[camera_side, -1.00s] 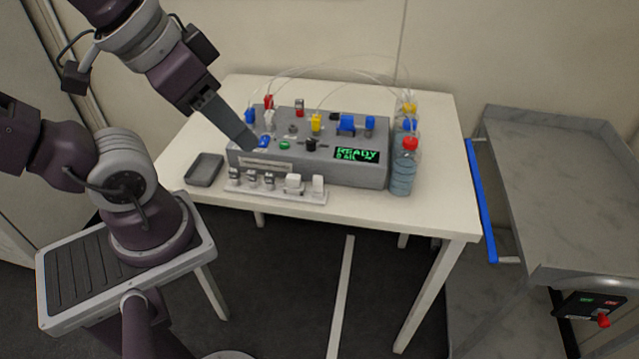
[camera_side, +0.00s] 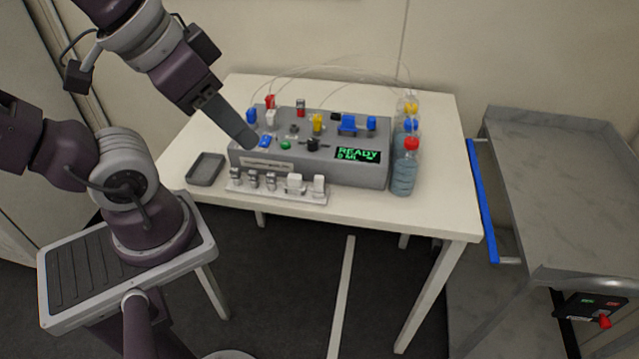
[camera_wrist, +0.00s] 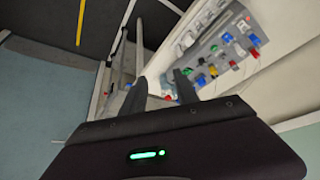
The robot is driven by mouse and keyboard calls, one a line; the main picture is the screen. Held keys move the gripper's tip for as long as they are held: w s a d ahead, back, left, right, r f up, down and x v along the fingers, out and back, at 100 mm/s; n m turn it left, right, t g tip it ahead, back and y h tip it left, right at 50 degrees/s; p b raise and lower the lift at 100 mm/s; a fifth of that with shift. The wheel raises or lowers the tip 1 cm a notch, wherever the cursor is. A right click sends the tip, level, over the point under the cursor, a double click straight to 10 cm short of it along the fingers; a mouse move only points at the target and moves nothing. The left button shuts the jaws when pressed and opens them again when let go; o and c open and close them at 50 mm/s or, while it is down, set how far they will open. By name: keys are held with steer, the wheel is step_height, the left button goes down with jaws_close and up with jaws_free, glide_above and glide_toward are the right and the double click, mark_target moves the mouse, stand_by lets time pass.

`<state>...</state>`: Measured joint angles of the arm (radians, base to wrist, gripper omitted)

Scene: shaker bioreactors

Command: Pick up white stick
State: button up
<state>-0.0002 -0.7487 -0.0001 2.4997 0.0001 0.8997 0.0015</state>
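A white upright peg (camera_side: 270,119) stands at the back left of the grey device (camera_side: 365,174). Two more white pieces, a wide one (camera_side: 294,183) and a narrow upright one (camera_side: 319,186), stand at the right end of the white rack (camera_side: 262,190). I cannot tell which is the white stick. My gripper (camera_side: 251,144) reaches down over the device's left end, by a blue switch (camera_side: 265,141); contact cannot be told. In the wrist view my gripper's two fingers (camera_wrist: 160,78) are apart with nothing held between them.
A dark empty tray (camera_side: 205,169) lies left of the rack. Bottles with coloured caps (camera_side: 405,168) and thin tubes stand at the device's right. Coloured knobs crowd the device's top. A grey cart (camera_side: 560,200) is at the right. The table's front right (camera_side: 440,215) is clear.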

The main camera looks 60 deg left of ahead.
steer(key=w+a+f+m+g, duration=0.2)
steer(key=w+f+m, duration=0.1)
steer(key=w, duration=0.5)
steer(key=m+g, duration=0.4)
steer(key=m, duration=0.2)
glide_above(319, 177)
step_height(319, 177, down, 15)
step_height(319, 177, down, 6)
steer(key=shift+f, duration=0.6)
jaws_close()
